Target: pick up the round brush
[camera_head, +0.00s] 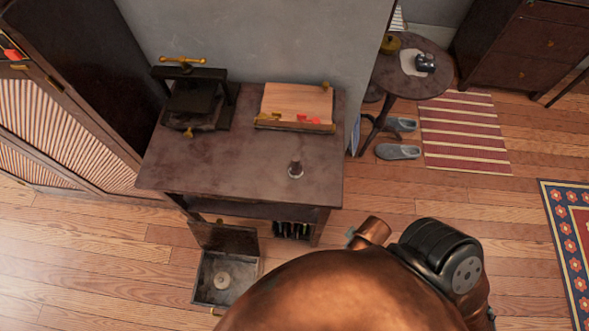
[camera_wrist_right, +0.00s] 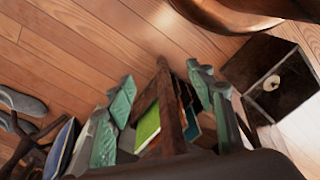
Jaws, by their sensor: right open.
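My right gripper (camera_wrist_right: 162,95) shows only in the right wrist view. Its teal-padded fingers are spread apart with nothing held between them. A dark post and several coloured book-like items (camera_wrist_right: 150,125) show beyond the fingers. My left gripper is not in either view. My copper arm covers the lower middle of the head view.
The dark table (camera_head: 225,165) carries a black press (camera_head: 195,98) and a slanted wooden board (camera_head: 297,101). An open box (camera_head: 210,292) with a small pale round thing (camera_head: 221,281) sits low in front. Grey slippers (camera_head: 398,152) lie by a round side table. The table's front middle is clear.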

